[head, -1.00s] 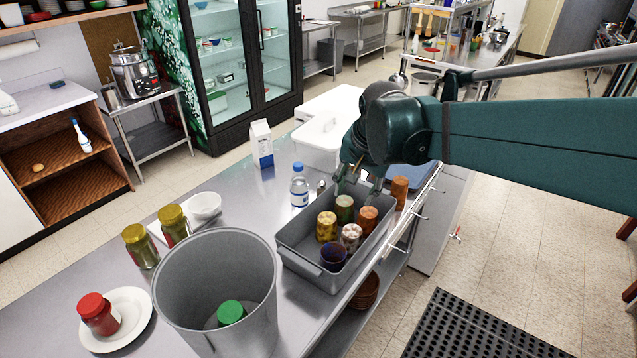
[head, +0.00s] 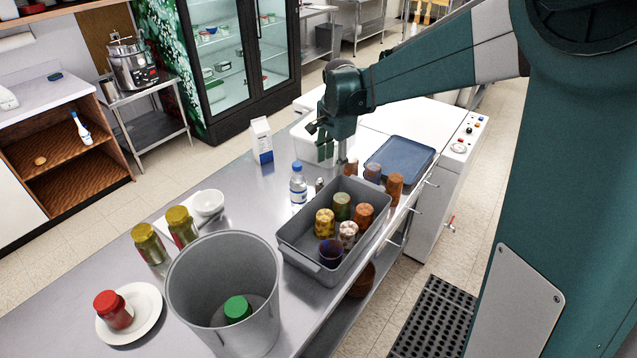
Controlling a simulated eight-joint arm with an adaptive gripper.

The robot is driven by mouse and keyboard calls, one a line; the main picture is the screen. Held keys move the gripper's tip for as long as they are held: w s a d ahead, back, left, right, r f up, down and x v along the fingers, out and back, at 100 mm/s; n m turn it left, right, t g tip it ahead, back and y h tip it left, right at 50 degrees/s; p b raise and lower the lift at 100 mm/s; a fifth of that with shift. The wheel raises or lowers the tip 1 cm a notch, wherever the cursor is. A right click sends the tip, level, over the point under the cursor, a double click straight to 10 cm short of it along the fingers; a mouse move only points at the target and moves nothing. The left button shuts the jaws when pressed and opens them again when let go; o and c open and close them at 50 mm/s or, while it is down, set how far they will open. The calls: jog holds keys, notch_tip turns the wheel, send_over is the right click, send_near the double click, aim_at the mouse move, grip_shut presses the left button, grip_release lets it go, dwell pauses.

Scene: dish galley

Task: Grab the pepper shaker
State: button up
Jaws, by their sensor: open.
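A small, dark, silver-topped item (head: 319,185), which looks like the pepper shaker, stands on the steel counter between a water bottle (head: 298,188) and the grey bin (head: 290,240). It is too small to make out clearly. My gripper (head: 328,150) is open and points down above the counter, beyond the small item and the bin's far end. Nothing shows between its fingers, and it appears apart from the item.
The bin holds several patterned cups. More cups (head: 394,187) stand beyond it, near a blue tray (head: 410,155). A milk carton (head: 261,141) stands at the back. A large grey pot (head: 222,290), jars (head: 149,243) and a plate (head: 140,328) occupy the near left.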

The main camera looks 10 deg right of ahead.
aim_at(320, 179)
jog(key=w+f+m+p, duration=0.1)
jog(key=w+f, duration=0.1)
jog(key=w, duration=0.1)
jog(key=w+a+f+m+g+p, duration=0.1)
jog(key=w+f+m+p, duration=0.1)
jog(key=w, duration=0.2)
jog(key=w+a+f+m+p, duration=0.1)
jog(key=w+f+p, duration=0.1)
jog(key=w, duration=0.1)
jog(key=shift+w+a+f+g, duration=0.15)
jog(key=shift+a+f+g, duration=0.1)
jog(key=shift+f+g, duration=0.15)
jog(key=shift+f, duration=3.4)
jog(key=shift+d+f+p, duration=0.15)
jog(key=shift+f+p, duration=0.25)
jog(key=shift+f, duration=2.2)
jog(key=c, duration=1)
